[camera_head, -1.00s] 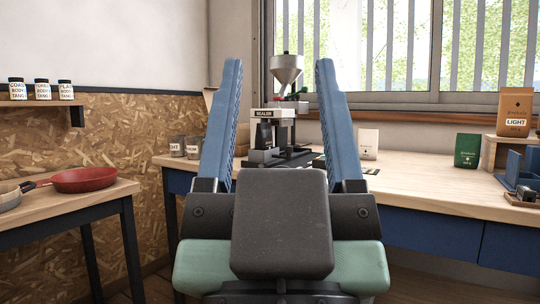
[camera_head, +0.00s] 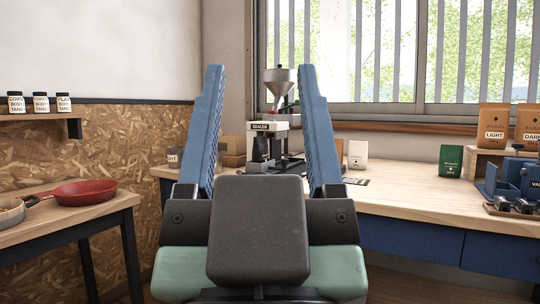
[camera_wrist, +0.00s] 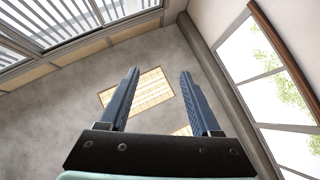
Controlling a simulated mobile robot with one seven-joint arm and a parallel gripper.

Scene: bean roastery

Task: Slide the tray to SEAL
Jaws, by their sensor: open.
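A machine labelled SEALER (camera_head: 266,146) stands on the wooden bench (camera_head: 415,197), beyond my gripper and between its fingers in the head view. My gripper (camera_head: 258,85) is raised with its two blue fingers apart and nothing between them. In the wrist view my gripper (camera_wrist: 158,75) points up at the ceiling and a lit panel, and is empty. I cannot make out a tray for certain; my gripper covers part of the bench by the sealer.
A red pan (camera_head: 84,191) lies on the left table. A white bag (camera_head: 357,154) and a green bag (camera_head: 450,161) stand on the bench. A blue holder (camera_head: 503,180) and a LIGHT bag (camera_head: 492,125) are at the right. The bench middle is largely clear.

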